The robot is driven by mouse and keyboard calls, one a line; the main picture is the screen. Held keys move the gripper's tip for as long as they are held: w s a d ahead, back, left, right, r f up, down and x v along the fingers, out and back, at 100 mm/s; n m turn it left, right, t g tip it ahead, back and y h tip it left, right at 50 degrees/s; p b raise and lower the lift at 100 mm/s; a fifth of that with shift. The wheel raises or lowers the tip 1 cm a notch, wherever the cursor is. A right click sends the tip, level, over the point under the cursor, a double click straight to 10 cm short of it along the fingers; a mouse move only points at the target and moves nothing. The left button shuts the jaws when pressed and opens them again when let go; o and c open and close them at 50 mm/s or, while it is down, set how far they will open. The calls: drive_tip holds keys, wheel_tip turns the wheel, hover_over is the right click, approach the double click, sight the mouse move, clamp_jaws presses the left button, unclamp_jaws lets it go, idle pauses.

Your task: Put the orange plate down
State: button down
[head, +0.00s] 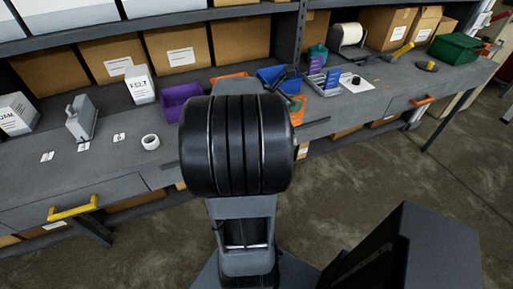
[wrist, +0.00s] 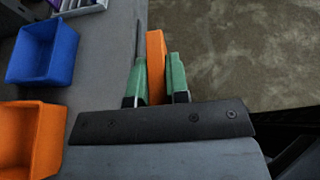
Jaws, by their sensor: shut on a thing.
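The orange plate (wrist: 155,62) stands edge-on between the two green fingers of my gripper (wrist: 160,85) in the wrist view. The gripper is shut on it. The plate shows along the line between the grey bench top (wrist: 105,85) on the left and the floor on the right. How high it is above the bench I cannot tell. In the head view my own arm hides most of the gripper; an orange patch (head: 298,110) beside the arm, at the bench's front edge, looks like the plate.
A blue bin (wrist: 42,52) and an orange bin (wrist: 30,138) are left of the gripper in the wrist view. A purple bin (head: 181,101), white tape roll (head: 150,142) and grey rack (head: 324,84) stand on the bench. Bare bench lies around the tape roll and at right.

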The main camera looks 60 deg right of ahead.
drive_tip(key=shift+m+g, duration=0.3)
drive_tip(key=shift+g, duration=0.1)
drive_tip(key=w+f, duration=0.4)
drive_tip(key=w+a+f+b, duration=0.1)
drive_tip(key=w+f, duration=0.3)
drive_tip(key=f, duration=0.1)
drive_tip(key=w+f, duration=0.4)
drive_tip(key=shift+a+f+b, duration=0.15)
drive_tip(key=shift+a+b, duration=0.15)
drive_tip(key=shift+a, duration=0.05)
drive_tip(key=shift+d+f, duration=0.1)
drive_tip(key=shift+d, duration=0.05)
drive_tip(key=shift+f+b, duration=0.15)
drive_tip(key=shift+b, duration=0.3)
drive_tip(key=c, duration=1.1)
unclamp_jaws()
